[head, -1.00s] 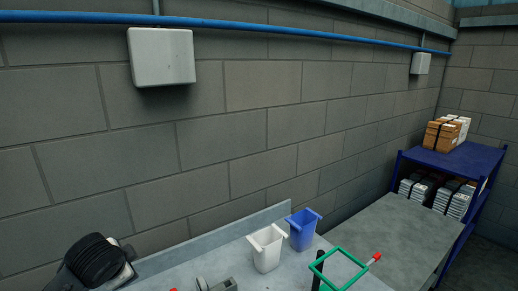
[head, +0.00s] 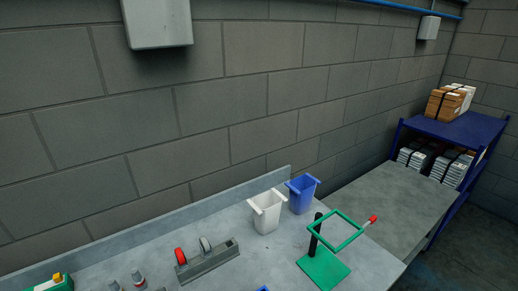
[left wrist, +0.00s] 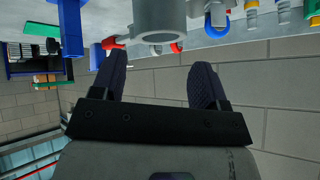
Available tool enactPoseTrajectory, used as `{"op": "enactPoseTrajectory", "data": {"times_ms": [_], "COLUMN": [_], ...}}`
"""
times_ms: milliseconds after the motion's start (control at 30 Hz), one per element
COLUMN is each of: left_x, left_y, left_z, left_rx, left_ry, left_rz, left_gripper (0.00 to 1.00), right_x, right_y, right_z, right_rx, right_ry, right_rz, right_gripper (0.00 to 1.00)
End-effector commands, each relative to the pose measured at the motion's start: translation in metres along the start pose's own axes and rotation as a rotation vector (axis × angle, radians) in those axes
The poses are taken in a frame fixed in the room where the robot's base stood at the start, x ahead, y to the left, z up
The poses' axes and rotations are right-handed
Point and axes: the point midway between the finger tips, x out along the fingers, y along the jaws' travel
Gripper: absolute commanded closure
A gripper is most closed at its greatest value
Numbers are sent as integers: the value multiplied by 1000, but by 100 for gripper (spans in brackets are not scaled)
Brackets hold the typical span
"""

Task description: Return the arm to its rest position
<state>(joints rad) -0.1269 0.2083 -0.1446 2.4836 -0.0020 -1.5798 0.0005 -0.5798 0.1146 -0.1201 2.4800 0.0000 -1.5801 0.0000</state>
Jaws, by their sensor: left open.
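My left gripper (left wrist: 159,60) shows in the left wrist view with its two dark padded fingers spread wide and nothing between them. The wrist view is upside down, with the workbench (left wrist: 285,45) along its top edge beyond the fingertips. A grey cylindrical part (left wrist: 158,22) appears just beyond the gap between the fingers; I cannot tell its distance. Neither arm is in the head view. My right gripper is not in view.
On the bench (head: 170,215) stand a white bin (head: 266,212), a blue bin (head: 302,194), a green frame stand (head: 323,270) and a grey holder (head: 207,260) with red and grey parts. A blue shelf (head: 455,128) with boxes stands at right.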

Motion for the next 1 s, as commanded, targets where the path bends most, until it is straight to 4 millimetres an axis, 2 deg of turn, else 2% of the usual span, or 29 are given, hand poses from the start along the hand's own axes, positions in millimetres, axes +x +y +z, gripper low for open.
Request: {"op": "enactPoseTrajectory", "data": {"times_ms": [33, 100, 300, 500, 567, 1000], "left_x": [2, 3, -7, -25, -39, -102], "left_y": [9, 19, 45, 63, 57, 41], "left_z": [31, 63, 135, 196, 177, 117], "left_rx": [-23, -46, -78, -83, -83, -82], "left_ry": [-69, -142, -307, -450, -437, -436], "left_rz": [23, 45, 100, 134, 131, 131], "left_gripper": [32, 32, 32, 32, 32, 32], "right_x": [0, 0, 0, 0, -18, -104], "right_y": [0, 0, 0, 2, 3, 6], "right_z": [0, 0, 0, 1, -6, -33], "right_rx": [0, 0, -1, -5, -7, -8], "right_ry": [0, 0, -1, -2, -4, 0], "right_rz": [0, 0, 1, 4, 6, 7], "right_gripper": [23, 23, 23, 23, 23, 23]}}
